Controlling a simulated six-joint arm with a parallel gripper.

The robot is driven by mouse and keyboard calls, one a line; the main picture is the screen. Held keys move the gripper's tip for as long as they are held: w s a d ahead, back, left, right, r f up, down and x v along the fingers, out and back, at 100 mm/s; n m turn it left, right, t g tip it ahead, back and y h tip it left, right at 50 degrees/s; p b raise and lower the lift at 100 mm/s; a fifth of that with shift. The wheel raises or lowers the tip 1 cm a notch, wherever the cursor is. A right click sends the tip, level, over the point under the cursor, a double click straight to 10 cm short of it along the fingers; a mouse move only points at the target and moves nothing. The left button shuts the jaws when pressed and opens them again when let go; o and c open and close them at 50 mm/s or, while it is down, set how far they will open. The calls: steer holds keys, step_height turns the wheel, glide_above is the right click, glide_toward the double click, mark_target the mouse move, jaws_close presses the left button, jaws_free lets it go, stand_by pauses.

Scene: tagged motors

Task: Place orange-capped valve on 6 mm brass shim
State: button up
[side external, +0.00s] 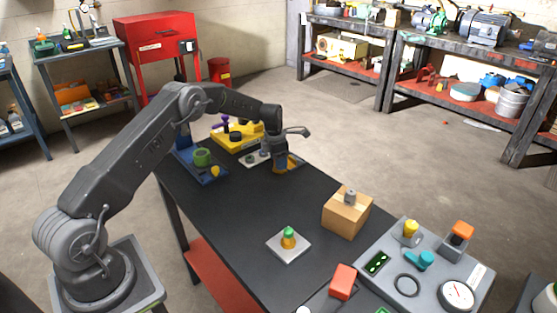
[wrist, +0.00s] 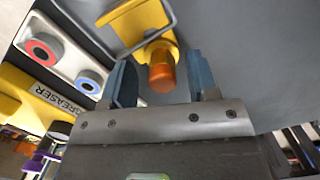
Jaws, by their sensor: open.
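The orange-capped valve (wrist: 162,72) shows in the wrist view with a rounded orange cap and a yellow body. Its cap lies between the two blue-grey fingers of my gripper (wrist: 160,62), which stand apart with gaps on both sides. A grey wire loop crosses beside the yellow part. In the side external view my gripper (side external: 281,158) is low over the far end of the dark bench, with an orange-yellow patch (side external: 290,164) by its tip. I cannot make out a brass shim for certain in either view.
A yellow block (side external: 236,137) and a blue tray with a green ring (side external: 202,157) stand close left of my gripper. Nearer are a white plate (side external: 275,243) bearing a green-topped piece, a cardboard box (side external: 345,216) and a grey panel (side external: 430,293).

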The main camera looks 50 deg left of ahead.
step_height(320, 180, up, 11)
steer(key=s, duration=0.1)
steer(key=s+d+r+m+t, duration=0.1)
steer(key=s+d+r+m, duration=0.25)
steer(key=r, duration=0.25)
steer(key=s+d+r+m, duration=0.3)
steer(key=r+m, duration=0.1)
steer(key=r, duration=0.2)
steer(key=s+d+r+m+t, duration=0.1)
steer(key=s+d+r+m, duration=0.4)
steer(key=s+m, duration=0.4)
steer(key=s+d+r+m+t, duration=0.1)
steer(key=s+d+r+m, duration=0.2)
steer(key=s+d+m, duration=0.55)
steer(key=s+f+m, duration=0.2)
steer(key=s+m, duration=0.1)
steer(key=s, duration=0.3)
steer(key=s+f+m+t, duration=0.1)
steer(key=s+f+m, duration=0.1)
steer(key=s, duration=0.5)
steer(key=shift+d+m+y, duration=0.3)
steer(key=shift+d+m, duration=0.15)
steer(key=shift+m, duration=0.35)
steer(key=shift+c, duration=0.3)
